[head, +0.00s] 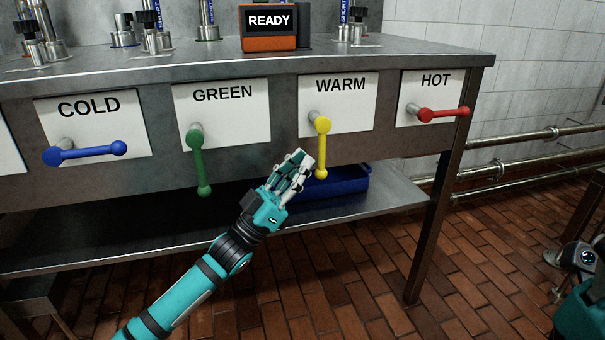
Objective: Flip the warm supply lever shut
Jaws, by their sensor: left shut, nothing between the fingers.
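The yellow warm lever (321,149) hangs straight down from its pivot on the white plate marked WARM (338,90). My left gripper (299,158) is shut and empty, just left of the lever's lower half. Its fingertips look close to the lever; I cannot tell whether they touch. At the lower right edge a teal and dark part of my right arm (582,258) shows, and its fingers cannot be made out.
The blue COLD lever (85,153) and red HOT lever (440,114) lie sideways; the green lever (199,165) hangs down. A blue bin (345,184) sits on the lower shelf (130,248). A READY display (269,22) stands on the counter. Pipes (520,150) run along the right wall.

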